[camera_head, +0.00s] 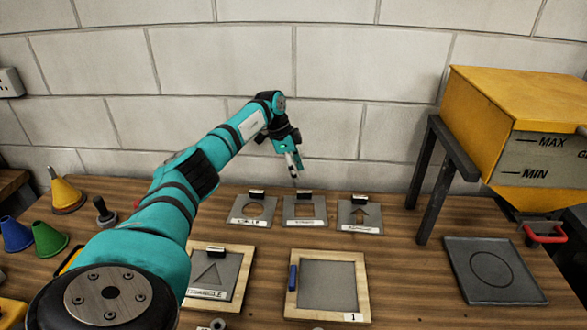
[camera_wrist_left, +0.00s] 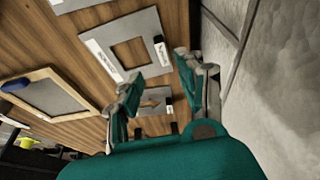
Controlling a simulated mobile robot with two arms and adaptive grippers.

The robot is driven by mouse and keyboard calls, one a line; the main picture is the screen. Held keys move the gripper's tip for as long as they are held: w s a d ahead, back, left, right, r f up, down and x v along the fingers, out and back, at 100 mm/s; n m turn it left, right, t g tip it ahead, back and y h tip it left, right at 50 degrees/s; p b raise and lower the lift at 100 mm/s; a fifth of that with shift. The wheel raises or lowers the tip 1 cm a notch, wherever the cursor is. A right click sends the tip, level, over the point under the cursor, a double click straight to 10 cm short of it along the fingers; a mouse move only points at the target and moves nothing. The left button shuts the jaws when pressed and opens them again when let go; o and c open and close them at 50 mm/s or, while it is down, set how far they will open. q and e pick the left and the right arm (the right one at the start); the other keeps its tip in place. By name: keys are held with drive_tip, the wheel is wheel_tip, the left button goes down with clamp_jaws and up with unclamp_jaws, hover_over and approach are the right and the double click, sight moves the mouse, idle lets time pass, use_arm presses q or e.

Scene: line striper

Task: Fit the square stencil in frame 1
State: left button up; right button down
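The square stencil (camera_head: 319,209), a grey plate with a square hole and a dark handle, lies at the back of the table between two other stencils. It also shows in the left wrist view (camera_wrist_left: 113,45), its handle (camera_wrist_left: 160,50) close to my fingers. My left gripper (camera_head: 296,168) is above the square stencil's back edge, pointing down. In the left wrist view my left gripper (camera_wrist_left: 158,66) is open, its fingers spread with nothing between them. Frame 1 (camera_head: 361,282), wooden with a grey inside and a blue piece on its left side, holds no stencil. My right gripper is out of view.
A circle stencil (camera_head: 236,212) and an arrow stencil (camera_head: 345,216) flank the square one. A second frame (camera_head: 240,284) holds a triangle stencil. A yellow hopper (camera_head: 525,95) on a dark stand (camera_head: 432,200) and a plate with a circle (camera_head: 530,285) are at the right.

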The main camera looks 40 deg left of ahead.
sight(304, 191)
use_arm(q)
drive_tip(key=b+x, duration=0.4)
drive_tip(key=x, duration=0.1)
drive_tip(key=shift+w+a+f, duration=0.1)
drive_tip(key=shift+w+a, duration=0.05)
drive_tip(key=shift+a, duration=0.05)
drive_tip(key=shift+d+f, duration=0.1)
drive_tip(key=shift+d, duration=0.05)
drive_tip(key=shift+x, duration=1)
drive_tip(key=shift+w+d+f, duration=0.1)
drive_tip(key=shift+w+f, duration=0.1)
drive_tip(key=shift+f, duration=0.4)
clamp_jaws()
drive_tip(key=shift+r, duration=0.15)
